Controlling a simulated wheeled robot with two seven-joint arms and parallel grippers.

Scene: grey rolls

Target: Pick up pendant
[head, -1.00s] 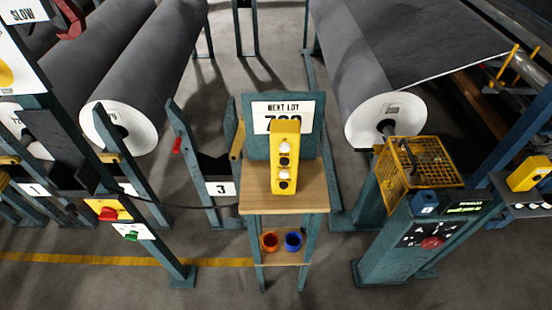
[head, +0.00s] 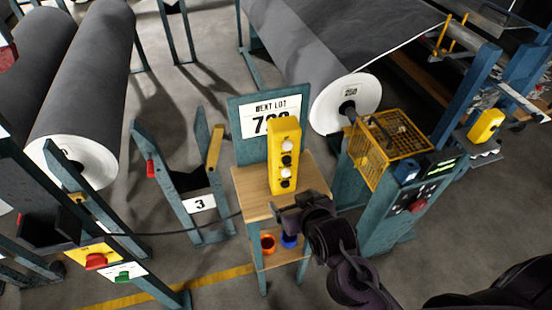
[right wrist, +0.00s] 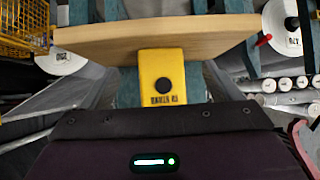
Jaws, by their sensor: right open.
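The yellow pendant (head: 284,155), a tall box with a column of black and white buttons, stands on the wooden top of a small teal stand (head: 250,188). In the right wrist view part of a yellow block with a black button, likely the pendant (right wrist: 160,68), shows at the wooden edge (right wrist: 100,38). My right gripper (head: 284,208) is at the front right of the wooden top, below the pendant in the picture and apart from it. It is open and empty. My left gripper is not in view.
Behind the pendant is a "NEXT LOT" board (head: 240,120). A dark cable runs in from the left.

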